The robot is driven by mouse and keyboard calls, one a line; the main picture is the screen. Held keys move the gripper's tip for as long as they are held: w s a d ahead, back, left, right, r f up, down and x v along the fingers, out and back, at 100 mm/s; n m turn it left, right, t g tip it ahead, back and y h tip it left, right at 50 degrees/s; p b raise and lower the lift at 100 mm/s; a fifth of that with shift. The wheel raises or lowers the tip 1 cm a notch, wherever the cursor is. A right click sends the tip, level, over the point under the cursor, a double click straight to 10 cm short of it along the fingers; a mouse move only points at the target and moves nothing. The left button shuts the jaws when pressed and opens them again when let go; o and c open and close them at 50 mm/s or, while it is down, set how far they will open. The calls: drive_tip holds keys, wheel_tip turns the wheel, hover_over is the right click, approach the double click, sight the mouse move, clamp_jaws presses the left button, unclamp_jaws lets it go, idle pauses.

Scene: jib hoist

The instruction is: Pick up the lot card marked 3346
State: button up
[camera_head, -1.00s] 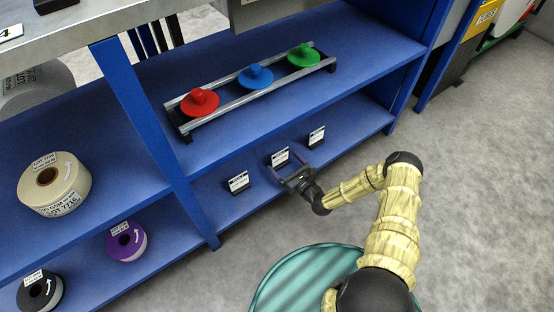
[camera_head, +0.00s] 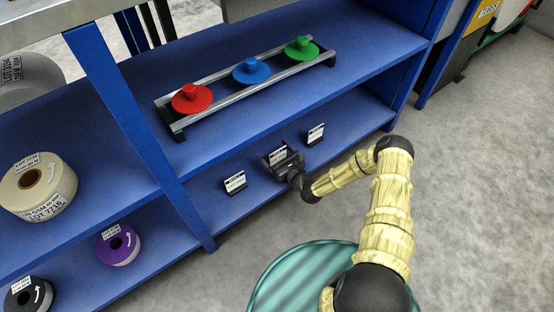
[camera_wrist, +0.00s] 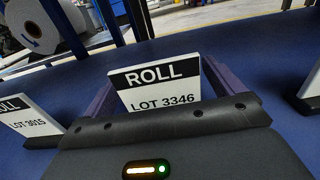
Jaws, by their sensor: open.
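The lot card marked 3346 (camera_wrist: 155,87) stands upright in the wrist view, white with a black "ROLL" band. In the head view it is the middle of three cards (camera_head: 277,156) on the lower blue shelf, partly hidden by my gripper. My gripper (camera_head: 280,159) is open, with its fingers to either side of this card; its lower edge is hidden behind the gripper body in the wrist view. I cannot tell whether the fingers touch it. A card marked LOT 3015 (camera_wrist: 28,119) stands to the left.
A third card (camera_head: 315,134) stands to the right, its text unreadable. Above, the upper shelf holds a rail (camera_head: 250,89) with red, blue and green knobbed discs. A blue upright (camera_head: 135,130) stands left, with rolls (camera_head: 118,246) beyond it.

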idle(0.3)
drive_tip(key=c, duration=1.1)
drive_tip(key=shift+r, duration=0.1)
wheel_tip(320, 180, up, 10)
drive_tip(key=p, duration=0.7)
